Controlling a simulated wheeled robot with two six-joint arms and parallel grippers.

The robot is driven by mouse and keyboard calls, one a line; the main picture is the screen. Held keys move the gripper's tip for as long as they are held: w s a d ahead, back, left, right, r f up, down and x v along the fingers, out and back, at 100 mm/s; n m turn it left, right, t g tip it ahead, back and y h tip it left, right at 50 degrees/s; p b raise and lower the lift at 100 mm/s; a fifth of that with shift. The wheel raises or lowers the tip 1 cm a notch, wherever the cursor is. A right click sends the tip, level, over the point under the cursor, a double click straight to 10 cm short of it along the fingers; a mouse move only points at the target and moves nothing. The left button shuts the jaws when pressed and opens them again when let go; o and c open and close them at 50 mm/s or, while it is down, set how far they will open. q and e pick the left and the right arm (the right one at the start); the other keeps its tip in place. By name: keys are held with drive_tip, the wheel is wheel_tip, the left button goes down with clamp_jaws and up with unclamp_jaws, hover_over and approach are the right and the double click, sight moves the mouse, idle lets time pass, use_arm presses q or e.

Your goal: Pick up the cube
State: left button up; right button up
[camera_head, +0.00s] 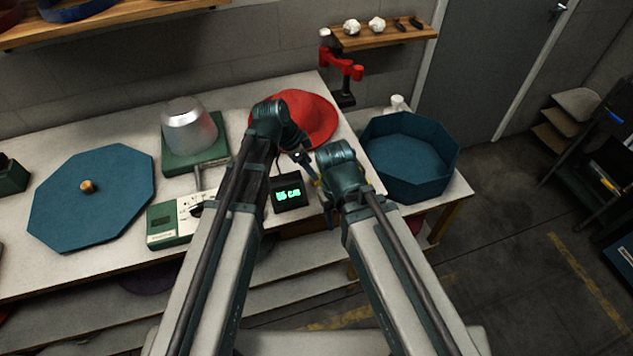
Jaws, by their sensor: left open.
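I cannot make out a cube anywhere in the head view; my arms hide part of the bench's middle. My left gripper (304,160) is open, over the bench between the red hat (318,118) and a small black display (291,192) with green digits. Its fingers are small and partly hidden. My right gripper (327,204) is close beside it, to the right of the display and mostly hidden behind its own wrist, so its jaws do not show clearly.
The pale bench (100,270) carries a blue octagonal lid (110,200), a metal hat press (188,128) on a green base, and a green-and-white control box (172,220). A blue octagonal box (405,165) stands open at right. A red-and-black tool (343,70) hangs near a wooden shelf (385,38).

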use_arm(q)
drive_tip(key=shift+a+b+x, duration=0.15)
drive_tip(key=shift+b+x, duration=1.15)
drive_tip(key=shift+x, duration=0.05)
drive_tip(key=shift+a+b+x, duration=0.15)
drive_tip(key=shift+b+x, duration=1.1)
drive_tip(key=shift+x, duration=0.1)
drive_tip(key=shift+s, duration=0.1)
drive_tip(key=shift+c, duration=0.3)
clamp_jaws()
